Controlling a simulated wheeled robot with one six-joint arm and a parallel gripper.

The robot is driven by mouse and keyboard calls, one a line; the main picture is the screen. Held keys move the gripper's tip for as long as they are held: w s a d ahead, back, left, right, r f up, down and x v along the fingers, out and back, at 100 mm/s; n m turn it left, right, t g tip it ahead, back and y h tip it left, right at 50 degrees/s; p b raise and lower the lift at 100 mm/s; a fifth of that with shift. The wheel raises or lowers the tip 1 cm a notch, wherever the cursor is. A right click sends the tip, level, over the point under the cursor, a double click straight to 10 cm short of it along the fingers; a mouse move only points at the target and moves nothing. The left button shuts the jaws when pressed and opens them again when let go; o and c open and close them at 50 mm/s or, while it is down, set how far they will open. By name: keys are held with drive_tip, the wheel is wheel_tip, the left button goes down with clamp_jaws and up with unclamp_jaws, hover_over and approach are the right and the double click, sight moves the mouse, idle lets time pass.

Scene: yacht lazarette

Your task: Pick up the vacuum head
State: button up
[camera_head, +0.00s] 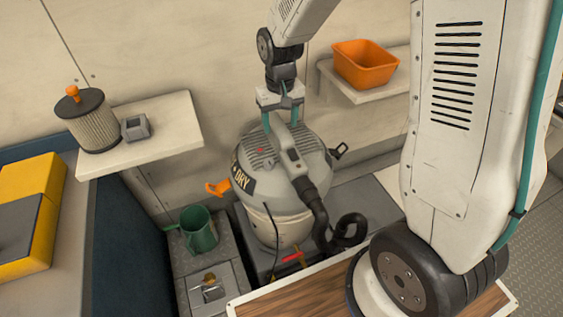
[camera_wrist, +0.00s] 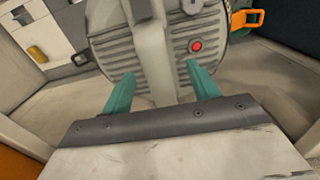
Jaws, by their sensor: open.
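My gripper (camera_head: 282,122) is open, pointing down at the head's top. In the wrist view, the teal fingers (camera_wrist: 161,84) stand on either side of the handle (camera_wrist: 150,45) of the head. I cannot tell whether they touch it.
A black hose (camera_head: 318,205) hangs at the vacuum's front right. A shelf (camera_head: 165,137) holds a pleated filter (camera_head: 91,122) and a small grey part (camera_head: 136,128). An orange bin (camera_head: 365,64) sits on the back right shelf. A wooden board (camera_head: 300,292) lies in front.

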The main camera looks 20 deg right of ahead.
sight(282, 130)
drive_tip(key=f, duration=0.6)
drive_tip(key=shift+d, duration=0.3)
drive_tip(key=c, duration=1.2)
drive_tip(key=shift+w, duration=0.15)
clamp_jaws()
drive_tip(key=shift+r, duration=0.1)
